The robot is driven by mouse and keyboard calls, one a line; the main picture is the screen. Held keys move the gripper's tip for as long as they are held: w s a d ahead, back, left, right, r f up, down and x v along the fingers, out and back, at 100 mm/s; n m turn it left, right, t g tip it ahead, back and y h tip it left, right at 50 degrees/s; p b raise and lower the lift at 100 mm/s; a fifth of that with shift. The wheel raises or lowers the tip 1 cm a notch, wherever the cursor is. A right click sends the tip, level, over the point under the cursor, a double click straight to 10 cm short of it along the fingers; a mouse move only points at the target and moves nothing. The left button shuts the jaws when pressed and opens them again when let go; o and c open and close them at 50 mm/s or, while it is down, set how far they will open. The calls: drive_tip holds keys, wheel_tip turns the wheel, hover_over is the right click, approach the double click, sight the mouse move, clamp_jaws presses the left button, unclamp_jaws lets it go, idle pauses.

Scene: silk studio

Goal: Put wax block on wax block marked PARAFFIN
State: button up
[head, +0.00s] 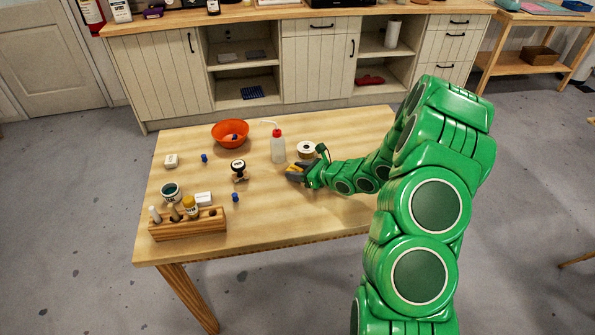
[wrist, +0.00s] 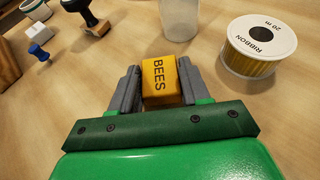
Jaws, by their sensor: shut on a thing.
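My gripper (head: 296,172) is shut on a yellow-orange wax block (wrist: 159,80) lettered BEES, which sits between the two grey fingers. In the head view the block (head: 293,168) shows as a small yellow patch over the right half of the table. Two whitish blocks are in the head view: one (head: 204,198) beside the wooden rack, and one (head: 171,160) at the table's left. The nearer one also shows in the wrist view (wrist: 38,32). I cannot read PARAFFIN on either, so I cannot tell which is so marked.
A black-handled stamp (head: 238,168) and a red-capped bottle (head: 278,147) stand left of my gripper. A ribbon spool (wrist: 258,48) is close by on the far side. Blue pins (head: 235,197), an orange bowl (head: 230,134), a tin (head: 171,191) and a wooden rack (head: 188,226) occupy the left half.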

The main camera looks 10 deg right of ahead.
drive_tip(key=shift+f, duration=0.1)
drive_tip(key=o, duration=1)
drive_tip(key=shift+o, duration=0.2)
